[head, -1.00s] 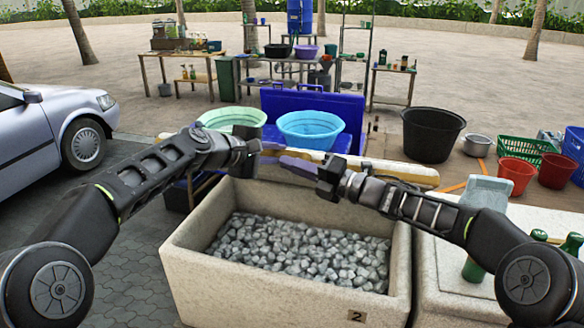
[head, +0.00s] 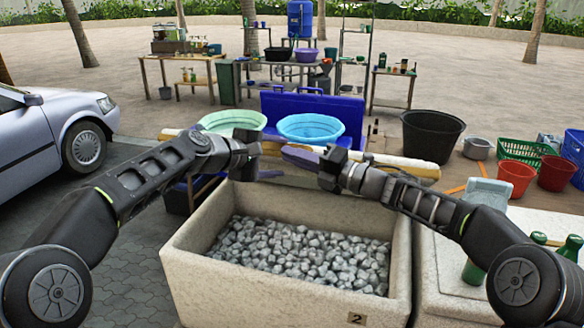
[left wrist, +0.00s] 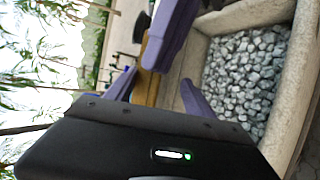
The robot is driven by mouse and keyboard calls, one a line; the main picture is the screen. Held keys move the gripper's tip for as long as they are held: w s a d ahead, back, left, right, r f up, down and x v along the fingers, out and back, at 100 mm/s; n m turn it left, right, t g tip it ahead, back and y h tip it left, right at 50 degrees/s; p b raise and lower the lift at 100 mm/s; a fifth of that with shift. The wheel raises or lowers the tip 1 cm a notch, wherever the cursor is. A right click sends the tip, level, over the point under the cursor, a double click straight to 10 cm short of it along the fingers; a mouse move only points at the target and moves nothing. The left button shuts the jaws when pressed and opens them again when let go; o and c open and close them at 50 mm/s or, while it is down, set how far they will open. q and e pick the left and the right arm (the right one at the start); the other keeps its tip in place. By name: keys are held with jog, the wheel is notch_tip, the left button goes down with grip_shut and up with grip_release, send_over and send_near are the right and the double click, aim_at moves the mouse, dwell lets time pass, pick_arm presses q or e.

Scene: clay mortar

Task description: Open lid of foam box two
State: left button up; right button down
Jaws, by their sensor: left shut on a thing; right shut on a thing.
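Foam box two (head: 285,292) is a pale, speckled box with a "2" on its front. Its top is open and grey-white lumps (head: 295,258) fill the inside; it also shows in the left wrist view (left wrist: 285,115). A long pale and yellow-brown piece (head: 405,165), probably the lid seen edge-on, lies behind the box, partly hidden by my arms. My left gripper (head: 272,162) and right gripper (head: 298,157) face each other at the back rim, both shut on the lid as far as I can tell. The contact is partly hidden.
Behind are a mint basin (head: 232,120), a blue basin (head: 310,128), an open blue cooler (head: 350,112) and a black tub (head: 432,133). A second pale box (head: 440,270) with green bottles (head: 474,270) stands at right. A car (head: 50,135) is at left.

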pick_arm(q)
jog(key=v, duration=1.2)
jog(key=s+f+m+g+y, duration=0.1)
jog(key=s+f+g+y, duration=0.15)
jog(key=f, duration=1.65)
jog(key=s+f+m+g+y, duration=0.15)
jog(key=s+f, duration=0.25)
jog(key=f, duration=1.4)
jog(key=s+f+m+g+y, duration=0.1)
jog(key=s+f+m+g, duration=0.25)
jog(key=s+f, duration=1.35)
jog(key=s+f+m+g, duration=0.1)
jog(key=s+f, duration=0.1)
jog(key=s, duration=0.6)
jog(key=s+d+f+m+g, duration=0.1)
jog(key=s+f+m, duration=0.1)
jog(key=s, duration=0.6)
jog(key=shift+d+f+m, duration=0.3)
jog(key=shift+f, duration=0.45)
jog(key=shift+w, duration=0.1)
